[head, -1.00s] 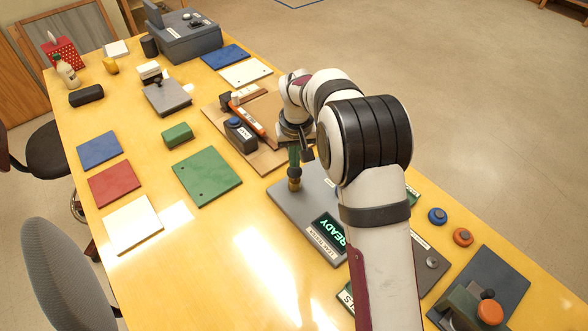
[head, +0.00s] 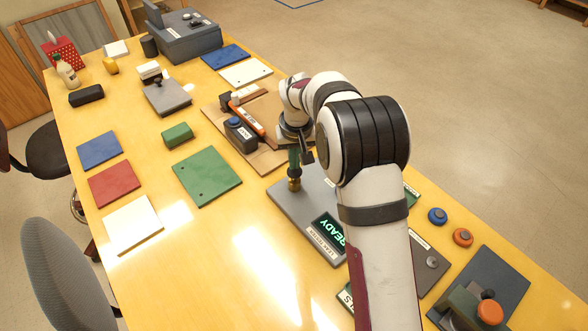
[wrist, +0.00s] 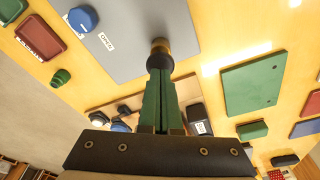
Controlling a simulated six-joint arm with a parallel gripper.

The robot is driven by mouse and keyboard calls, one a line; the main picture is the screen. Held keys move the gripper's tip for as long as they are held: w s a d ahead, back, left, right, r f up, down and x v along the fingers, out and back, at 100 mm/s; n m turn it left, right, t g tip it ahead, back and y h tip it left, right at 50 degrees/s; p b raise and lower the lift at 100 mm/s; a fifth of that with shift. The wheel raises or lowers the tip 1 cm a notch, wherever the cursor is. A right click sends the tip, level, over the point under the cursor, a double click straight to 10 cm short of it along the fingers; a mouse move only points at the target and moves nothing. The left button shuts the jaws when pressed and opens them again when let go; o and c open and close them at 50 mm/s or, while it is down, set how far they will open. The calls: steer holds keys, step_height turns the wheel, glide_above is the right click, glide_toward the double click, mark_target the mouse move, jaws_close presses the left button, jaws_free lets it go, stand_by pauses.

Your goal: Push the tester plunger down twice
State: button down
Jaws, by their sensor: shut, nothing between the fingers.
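The leak tester is a grey plate (head: 285,207) on the table in the head view, with a lit display (head: 329,230) reading READY in green. Its plunger (head: 294,184), a dark knob with a brass-coloured collar, stands upright near the plate's left side. My gripper (head: 294,165) points down at the plunger from just above, its green fingers together and empty. In the wrist view the plunger (wrist: 160,46) lies right at the tips of my gripper (wrist: 159,66). I cannot tell whether the fingertips touch the knob. My arm hides part of the plate.
A brown board (head: 270,160) with an orange-striped tool and a dark blue-topped box stands behind the tester. A green panel (head: 207,177) lies to the left. Blue (head: 437,215) and orange (head: 463,237) knobs lie right of my arm. The table's front left is clear.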

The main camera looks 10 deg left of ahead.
mark_target(295, 171)
steer(key=shift+f, duration=1.4)
steer(key=shift+r, duration=3.3)
step_height(295, 171, down, 3)
steer(key=shift+f, duration=0.1)
